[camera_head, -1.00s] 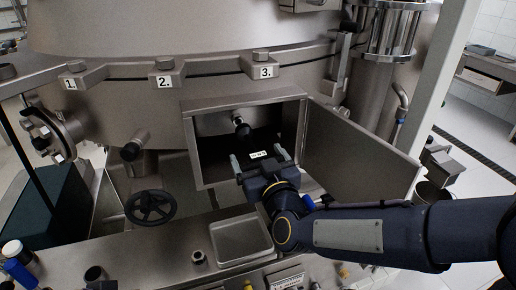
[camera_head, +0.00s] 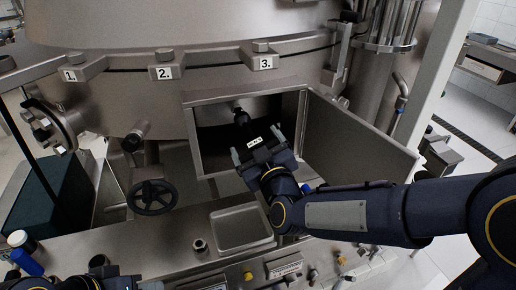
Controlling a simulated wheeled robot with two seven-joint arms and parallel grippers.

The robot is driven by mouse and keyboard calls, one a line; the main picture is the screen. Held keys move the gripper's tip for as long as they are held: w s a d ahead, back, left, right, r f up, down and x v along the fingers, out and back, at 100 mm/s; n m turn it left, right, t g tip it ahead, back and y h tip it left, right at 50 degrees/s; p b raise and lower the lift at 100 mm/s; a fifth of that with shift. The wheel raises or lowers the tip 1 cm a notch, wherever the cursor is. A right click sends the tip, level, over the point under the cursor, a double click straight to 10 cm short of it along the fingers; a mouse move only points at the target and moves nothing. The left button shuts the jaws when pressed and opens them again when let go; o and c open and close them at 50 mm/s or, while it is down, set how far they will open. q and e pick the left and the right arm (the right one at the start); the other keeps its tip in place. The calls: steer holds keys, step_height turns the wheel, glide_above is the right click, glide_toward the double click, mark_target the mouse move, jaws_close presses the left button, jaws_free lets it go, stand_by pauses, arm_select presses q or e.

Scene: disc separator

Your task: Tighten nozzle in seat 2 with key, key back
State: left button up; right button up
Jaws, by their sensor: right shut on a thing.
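My right gripper (camera_head: 262,157) is at the mouth of the open hatch, its fingers pointing inward and up. It is shut on a dark thing with a small white label (camera_head: 254,141), which looks like the key; the gripper hides most of it. A dark rounded end (camera_head: 241,117) shows just beyond the label, near the back wall of the hatch. I cannot tell whether the key touches it or whether it is part of the key. The nozzle and seat 2 cannot be made out separately. My left gripper is not in view; dark parts of mine show at the bottom left.
The hatch door (camera_head: 355,140) stands open to the right, close to my right forearm. An empty metal tray (camera_head: 240,228) is on the ledge below. A black handwheel (camera_head: 152,197) stands left of the hatch. Number plates 1, 2 (camera_head: 164,73) and 3 are above.

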mark_target(251, 135)
steer(key=shift+x, duration=0.95)
steer(key=shift+w+a, duration=0.15)
steer(key=shift+w, duration=0.3)
steer(key=shift+w+b, duration=0.1)
steer(key=shift+b, duration=0.3)
stand_by(0.4)
steer(key=shift+w, duration=0.1)
steer(key=shift+a, duration=0.1)
steer(key=shift+w, duration=0.15)
steer(key=shift+w+a, duration=0.1)
steer(key=shift+w, duration=0.25)
stand_by(0.5)
